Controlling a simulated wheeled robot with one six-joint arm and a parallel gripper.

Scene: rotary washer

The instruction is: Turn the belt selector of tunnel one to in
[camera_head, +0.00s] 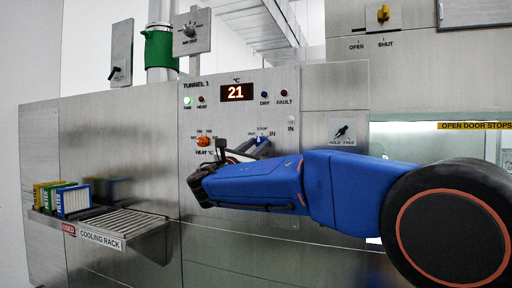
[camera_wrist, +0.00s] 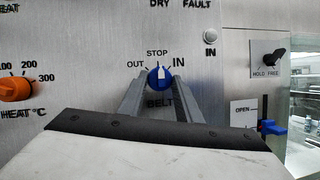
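The belt selector (camera_wrist: 160,77) is a blue knob with a white pointer on the steel panel, labelled OUT, STOP and IN, with BELT below. Its pointer stands nearly straight up, close to the STOP mark. In the head view the selector (camera_head: 262,139) shows just above my arm, partly hidden. My gripper (camera_wrist: 161,84) is in front of the panel, its grey fingers apart on the left and right of the knob. I cannot tell whether either finger touches it. In the head view the gripper (camera_head: 243,153) is partly hidden by my blue arm.
An orange heat knob (camera_wrist: 15,89) sits left of the selector. A small round IN lamp (camera_wrist: 210,35) is at the upper right, and a black hold/free switch (camera_wrist: 274,58) further right. A cooling rack (camera_head: 125,222) with several filters juts out at the left.

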